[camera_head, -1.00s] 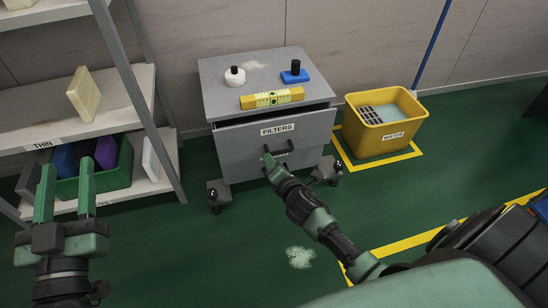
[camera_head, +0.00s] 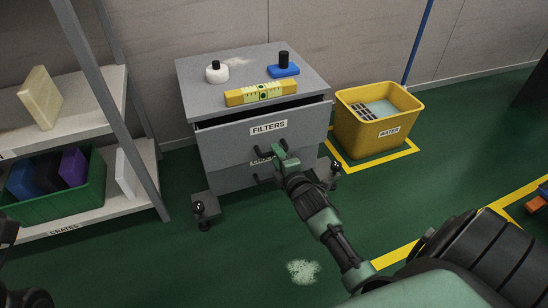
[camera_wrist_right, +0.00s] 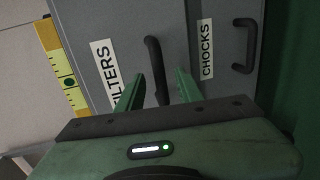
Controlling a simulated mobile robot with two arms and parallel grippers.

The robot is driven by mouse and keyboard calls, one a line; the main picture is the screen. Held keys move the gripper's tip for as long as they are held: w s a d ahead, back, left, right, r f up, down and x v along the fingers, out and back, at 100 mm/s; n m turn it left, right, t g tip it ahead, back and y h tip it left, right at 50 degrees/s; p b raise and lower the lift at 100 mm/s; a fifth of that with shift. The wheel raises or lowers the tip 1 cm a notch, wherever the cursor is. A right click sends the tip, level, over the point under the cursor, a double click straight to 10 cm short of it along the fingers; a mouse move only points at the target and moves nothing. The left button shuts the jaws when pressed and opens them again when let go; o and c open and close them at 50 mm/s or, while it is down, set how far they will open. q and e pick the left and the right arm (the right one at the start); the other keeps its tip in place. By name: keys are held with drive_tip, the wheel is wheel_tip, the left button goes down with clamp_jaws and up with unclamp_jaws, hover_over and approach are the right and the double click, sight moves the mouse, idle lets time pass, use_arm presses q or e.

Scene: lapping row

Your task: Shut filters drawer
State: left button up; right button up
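The filters drawer (camera_head: 225,142) is the grey upper drawer of a small wheeled cabinet, labelled FILTERS. It stands slightly open, with a dark gap along its top edge. Its black handle (camera_wrist_right: 152,60) also shows in the right wrist view. My right gripper (camera_head: 282,152) is at the drawer front, by this handle. In the right wrist view its two green fingers (camera_wrist_right: 159,88) are apart, with the handle's end between them; I cannot tell whether they touch it. My left gripper's fingers are out of view.
On the cabinet top (camera_head: 205,97) lie a yellow level (camera_head: 260,93), a white bottle (camera_head: 216,73) and a blue block with a black knob (camera_head: 283,68). The CHOCKS drawer (camera_wrist_right: 222,25) is below. A yellow water bin (camera_head: 365,138) stands right, a shelf (camera_head: 85,128) left.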

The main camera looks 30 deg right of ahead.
drive_tip(key=shift+b+x, duration=0.45)
drive_tip(key=shift+x, duration=0.85)
clamp_jaws()
idle(0.5)
